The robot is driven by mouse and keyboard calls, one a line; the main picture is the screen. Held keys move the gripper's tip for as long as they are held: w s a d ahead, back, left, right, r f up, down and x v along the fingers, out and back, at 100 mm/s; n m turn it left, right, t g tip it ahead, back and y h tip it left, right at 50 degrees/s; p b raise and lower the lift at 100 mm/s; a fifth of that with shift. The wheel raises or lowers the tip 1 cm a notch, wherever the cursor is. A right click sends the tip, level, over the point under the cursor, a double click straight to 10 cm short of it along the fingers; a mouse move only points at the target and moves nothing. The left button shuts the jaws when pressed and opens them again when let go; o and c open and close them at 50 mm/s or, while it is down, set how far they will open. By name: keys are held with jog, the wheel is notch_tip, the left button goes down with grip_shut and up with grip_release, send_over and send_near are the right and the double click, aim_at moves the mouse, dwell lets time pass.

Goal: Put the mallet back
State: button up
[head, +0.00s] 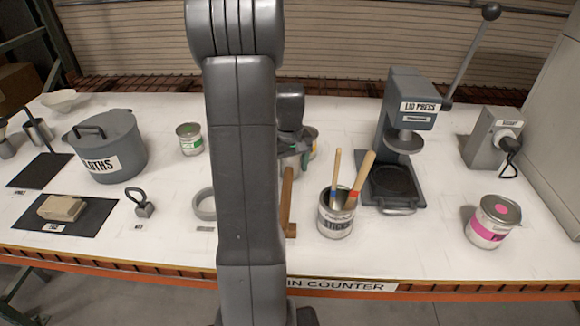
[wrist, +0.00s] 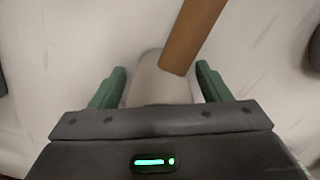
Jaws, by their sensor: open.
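The mallet is partly hidden behind my arm in the head view; a brown wooden part of it (head: 288,198) shows just right of the arm, near the counter's front. In the wrist view a brown wooden bar (wrist: 190,38) runs from the top edge down to between the fingertips. A pale grey rounded shape (wrist: 155,88) lies below it between the fingers; I cannot tell what it is. My gripper (wrist: 160,78) is open, with green fingers either side and no grip visible.
A stick can (head: 334,221) stands close right of the wooden part, with the lid press (head: 408,110) beyond. A pink-labelled can (head: 490,228) is at right.

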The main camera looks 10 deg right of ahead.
notch_tip(320, 180, up, 12)
jog(key=shift+w+r, duration=0.1)
dwell(0.5)
notch_tip(320, 180, down, 13)
notch_tip(320, 180, up, 3)
jog(key=shift+r, duration=0.75)
